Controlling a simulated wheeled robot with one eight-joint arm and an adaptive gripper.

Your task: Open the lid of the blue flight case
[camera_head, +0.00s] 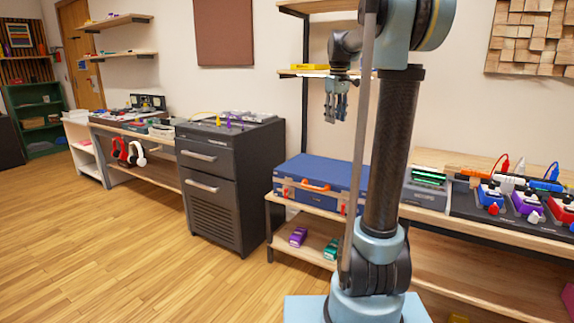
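The blue flight case (312,172) sits on the upper board of a low wooden shelf unit, in the middle of the view. Its lid is down. An orange handle (316,185) and metal latches show on its front face. Its right end is hidden behind my arm. My gripper (335,116) hangs in the air above the case, pointing down, with its fingers apart and nothing between them. It does not touch the case.
A dark drawer cabinet (222,190) stands left of the case. Purple (298,237) and green (331,249) pedals lie on the board below. A pedalboard (510,206) with several coloured pedals is on the right. Wall shelves (325,73) rise behind my gripper. The wooden floor at left is clear.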

